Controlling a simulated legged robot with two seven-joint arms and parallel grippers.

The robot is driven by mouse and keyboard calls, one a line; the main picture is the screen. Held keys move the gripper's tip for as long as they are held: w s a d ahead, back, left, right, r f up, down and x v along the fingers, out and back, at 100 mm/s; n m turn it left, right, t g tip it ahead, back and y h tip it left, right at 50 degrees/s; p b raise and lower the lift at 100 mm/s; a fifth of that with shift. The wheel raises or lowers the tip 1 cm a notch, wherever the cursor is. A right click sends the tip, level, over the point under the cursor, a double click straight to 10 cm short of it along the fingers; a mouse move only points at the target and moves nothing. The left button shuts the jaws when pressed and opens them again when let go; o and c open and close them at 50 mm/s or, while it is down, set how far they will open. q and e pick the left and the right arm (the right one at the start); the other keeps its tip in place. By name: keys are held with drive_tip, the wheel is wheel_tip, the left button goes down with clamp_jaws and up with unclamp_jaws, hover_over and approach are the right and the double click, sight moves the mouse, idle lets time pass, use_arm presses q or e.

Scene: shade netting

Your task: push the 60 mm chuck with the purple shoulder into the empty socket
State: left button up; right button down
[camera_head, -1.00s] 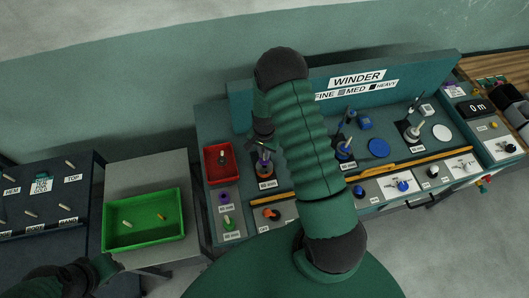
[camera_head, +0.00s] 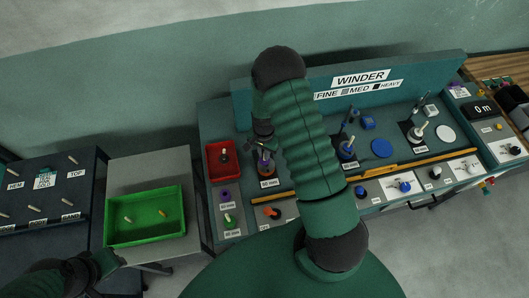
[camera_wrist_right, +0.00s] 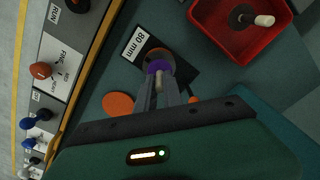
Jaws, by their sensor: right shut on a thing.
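My right gripper (camera_wrist_right: 158,95) is shut on the chuck with the purple shoulder (camera_wrist_right: 157,67). The chuck is at the dark plate by the 80 mm label (camera_wrist_right: 136,44) in the wrist view. In the head view my right gripper (camera_head: 264,143) points down at the left winder station, with the purple-shouldered chuck (camera_head: 265,160) below it. The chuck looks roughly upright at the socket. The fingers and chuck hide the socket opening, so I cannot tell how deep it sits.
A red tray (camera_head: 234,170) holding a dark disc with a pale peg stands left of the station. A purple ring (camera_head: 225,194) and a green-shouldered piece (camera_head: 229,219) sit in front of it. An orange disc (camera_wrist_right: 118,104) lies near the plate. A green tray (camera_head: 145,238) stands farther left.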

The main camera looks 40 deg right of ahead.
drive_tip(key=shift+d+f, duration=0.1)
drive_tip(key=shift+d, duration=0.2)
drive_tip(key=shift+d+f, duration=0.2)
drive_tip(key=shift+d, duration=0.05)
drive_tip(key=shift+f+b, duration=0.1)
drive_tip(key=shift+b, duration=0.25)
use_arm(q)
drive_tip(key=shift+d+f, duration=0.15)
drive_tip(key=shift+f, duration=0.15)
drive_tip(key=shift+d+f, duration=0.2)
use_arm(e)
drive_tip(key=shift+d+f, duration=0.15)
drive_tip(key=shift+f, duration=0.15)
use_arm(q)
drive_tip(key=shift+a+f+b, duration=0.1)
drive_tip(key=shift+f+b, duration=0.15)
drive_tip(key=shift+b, duration=0.25)
use_arm(e)
drive_tip(key=shift+f, duration=0.3)
use_arm(q)
drive_tip(key=shift+f, duration=0.1)
use_arm(e)
drive_tip(key=shift+f, duration=0.15)
